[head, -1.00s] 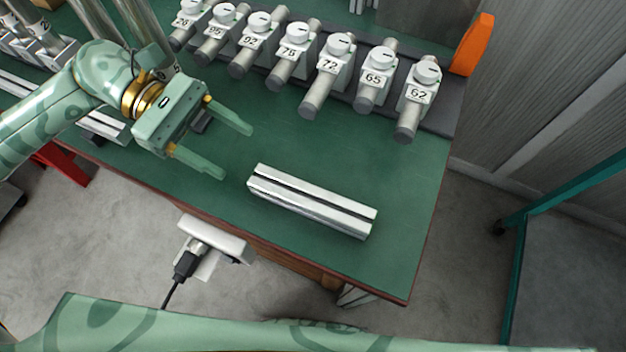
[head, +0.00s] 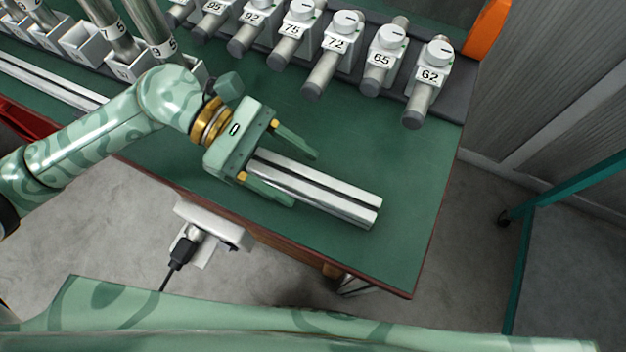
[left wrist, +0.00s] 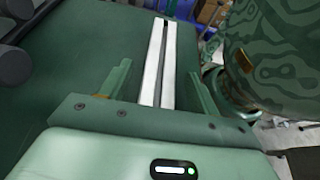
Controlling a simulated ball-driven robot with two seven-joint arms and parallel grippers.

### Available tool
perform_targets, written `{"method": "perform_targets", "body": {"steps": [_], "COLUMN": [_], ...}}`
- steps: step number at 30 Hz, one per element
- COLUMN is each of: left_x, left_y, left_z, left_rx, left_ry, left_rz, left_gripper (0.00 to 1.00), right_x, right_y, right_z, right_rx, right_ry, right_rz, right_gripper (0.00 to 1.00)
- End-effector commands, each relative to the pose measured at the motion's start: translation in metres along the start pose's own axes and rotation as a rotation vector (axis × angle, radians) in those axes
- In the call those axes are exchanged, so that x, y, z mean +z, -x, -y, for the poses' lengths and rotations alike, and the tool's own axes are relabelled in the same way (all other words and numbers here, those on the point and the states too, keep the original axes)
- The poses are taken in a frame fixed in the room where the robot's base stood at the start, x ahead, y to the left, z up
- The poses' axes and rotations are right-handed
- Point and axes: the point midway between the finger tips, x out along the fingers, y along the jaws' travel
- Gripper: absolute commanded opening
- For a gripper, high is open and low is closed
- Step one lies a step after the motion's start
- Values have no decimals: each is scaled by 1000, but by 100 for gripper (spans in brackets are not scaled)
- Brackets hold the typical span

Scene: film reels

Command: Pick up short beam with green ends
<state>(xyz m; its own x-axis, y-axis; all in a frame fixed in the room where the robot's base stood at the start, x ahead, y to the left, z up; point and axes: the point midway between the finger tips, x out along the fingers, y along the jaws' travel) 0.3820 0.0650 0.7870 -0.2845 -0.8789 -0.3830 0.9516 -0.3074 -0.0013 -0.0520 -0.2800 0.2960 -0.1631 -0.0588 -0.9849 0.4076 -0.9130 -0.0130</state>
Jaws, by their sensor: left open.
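A short silver beam (head: 335,200) with a groove along its top lies flat on the green table, running toward the lower right. I cannot make out green on the end that shows; its other end is hidden under my left gripper. My left gripper (head: 304,180) is open, with one finger on each side of the beam's near part. In the left wrist view the beam (left wrist: 153,70) runs away between the two open fingers (left wrist: 157,68). My right gripper is not in view.
The green table (head: 400,240) ends close to the beam at the front and right. A row of numbered holders with metal cylinders (head: 333,68) stands behind. A longer beam (head: 50,82) lies at the left. A white socket box (head: 213,228) hangs at the front edge.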

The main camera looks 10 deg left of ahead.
Motion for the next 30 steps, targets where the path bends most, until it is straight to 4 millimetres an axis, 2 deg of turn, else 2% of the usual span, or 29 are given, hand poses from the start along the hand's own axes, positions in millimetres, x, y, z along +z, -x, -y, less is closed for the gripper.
{"method": "perform_targets", "body": {"steps": [1, 6, 7, 15, 20, 23, 26, 30], "left_x": [0, 0, 0, 2, 16, 34, 59, 104], "left_y": [0, 0, 0, 1, 7, 14, 10, 2], "left_z": [0, 0, 0, 0, 0, 0, 11, 30], "left_rx": [0, 0, 0, 1, 2, 2, -1, -1], "left_ry": [0, 0, 0, -2, -7, -10, -13, -16], "left_rz": [0, 0, 0, 0, -1, -1, 0, 0], "left_gripper": [53, 6, 4, 4, 4, 4, 4, 4], "right_x": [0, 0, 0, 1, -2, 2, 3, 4], "right_y": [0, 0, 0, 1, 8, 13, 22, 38], "right_z": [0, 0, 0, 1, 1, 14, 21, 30], "right_rx": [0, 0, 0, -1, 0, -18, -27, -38], "right_ry": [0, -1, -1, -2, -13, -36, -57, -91], "right_rz": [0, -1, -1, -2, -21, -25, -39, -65], "right_gripper": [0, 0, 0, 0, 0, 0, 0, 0]}}
